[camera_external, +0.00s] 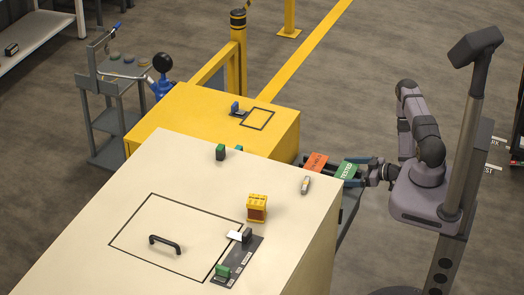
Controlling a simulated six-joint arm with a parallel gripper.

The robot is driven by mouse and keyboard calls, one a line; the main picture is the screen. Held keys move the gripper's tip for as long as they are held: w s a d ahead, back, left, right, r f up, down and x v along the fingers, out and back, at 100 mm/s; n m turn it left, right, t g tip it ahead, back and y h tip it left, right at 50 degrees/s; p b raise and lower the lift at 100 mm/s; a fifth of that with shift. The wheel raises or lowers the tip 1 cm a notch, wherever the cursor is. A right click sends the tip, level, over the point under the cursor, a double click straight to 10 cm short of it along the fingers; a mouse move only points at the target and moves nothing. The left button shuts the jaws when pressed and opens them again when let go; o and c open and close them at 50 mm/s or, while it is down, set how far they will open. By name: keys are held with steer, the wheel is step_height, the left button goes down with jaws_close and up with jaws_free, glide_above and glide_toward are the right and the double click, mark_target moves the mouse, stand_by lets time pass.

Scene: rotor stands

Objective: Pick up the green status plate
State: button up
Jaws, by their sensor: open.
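The green status plate (346,170) carries white lettering that looks like "TESTED". It sits on a low surface just beyond the right edge of the cream cabinet. My gripper (356,172) is open right beside the plate's right side, with its fingers pointing left toward it. I cannot tell whether the fingers touch the plate or straddle it. An orange plate (315,162) with lettering lies just left of the green one. The support under both plates is partly hidden by the cabinet.
The cream cabinet (150,200) fills the front. On it are a black handle (165,244), a yellow and brown block (257,208), a small pale cylinder (306,185) and green-topped items. A yellow cabinet (190,115) and a grey cart (110,107) stand behind.

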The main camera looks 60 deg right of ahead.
mark_target(347, 171)
steer(key=c, duration=0.9)
steer(key=shift+c, duration=0.2)
steer(key=shift+r+p, duration=1.75)
steer(key=shift+r, duration=3.3)
